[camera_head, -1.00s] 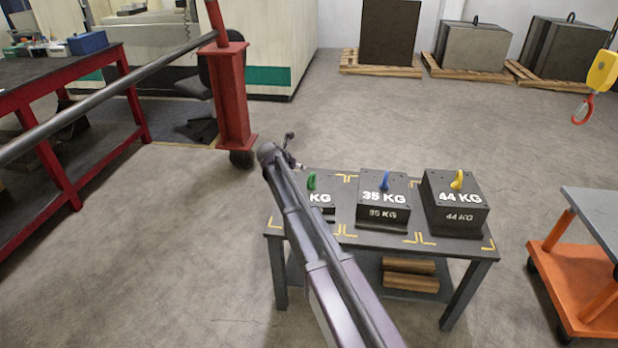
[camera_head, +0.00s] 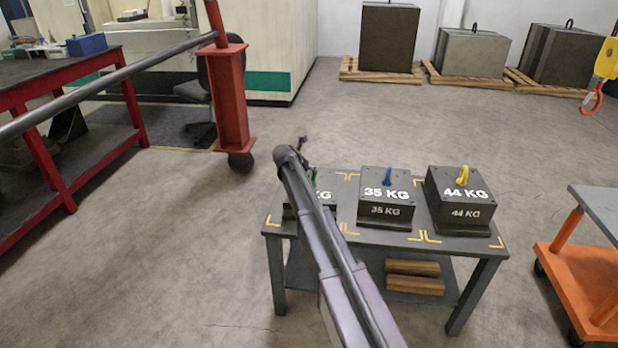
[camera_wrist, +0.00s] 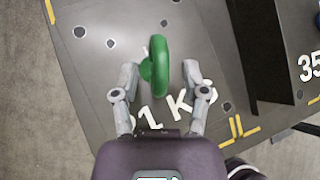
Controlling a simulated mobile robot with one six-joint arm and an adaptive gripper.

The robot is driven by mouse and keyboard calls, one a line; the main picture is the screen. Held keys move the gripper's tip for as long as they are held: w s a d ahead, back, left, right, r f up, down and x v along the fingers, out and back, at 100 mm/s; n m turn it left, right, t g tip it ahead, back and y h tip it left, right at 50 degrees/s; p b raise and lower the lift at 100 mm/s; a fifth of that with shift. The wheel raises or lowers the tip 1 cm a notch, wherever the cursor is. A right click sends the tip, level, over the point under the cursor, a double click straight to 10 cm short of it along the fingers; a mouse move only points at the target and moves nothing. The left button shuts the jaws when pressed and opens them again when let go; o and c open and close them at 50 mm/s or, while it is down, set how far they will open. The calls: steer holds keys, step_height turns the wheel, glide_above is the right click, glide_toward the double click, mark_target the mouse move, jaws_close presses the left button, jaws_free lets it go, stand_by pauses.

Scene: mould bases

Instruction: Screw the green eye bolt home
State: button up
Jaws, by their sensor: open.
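The green eye bolt (camera_wrist: 160,65) stands in the top of the leftmost dark mould base (camera_wrist: 105,65), which bears white lettering ending in "1 KG" in the wrist view. In the head view my arm mostly hides the bolt, and only a sliver of green (camera_head: 313,176) shows. My gripper (camera_wrist: 162,78) is open, with one finger on each side of the eye bolt's ring. Gaps seem to remain between the fingers and the ring. How far the bolt is threaded in cannot be told.
A 35 KG block (camera_head: 385,210) with a blue eye bolt (camera_head: 387,176) and a 44 KG block (camera_head: 460,213) with a yellow one (camera_head: 463,175) stand to the right on the same table (camera_head: 350,234). A yellow crane hook block (camera_head: 606,58) hangs at far right.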

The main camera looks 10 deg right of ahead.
steer(key=shift+b+x, duration=0.55)
steer(key=shift+x, duration=0.6)
jaws_close()
steer(key=shift+a, duration=0.1)
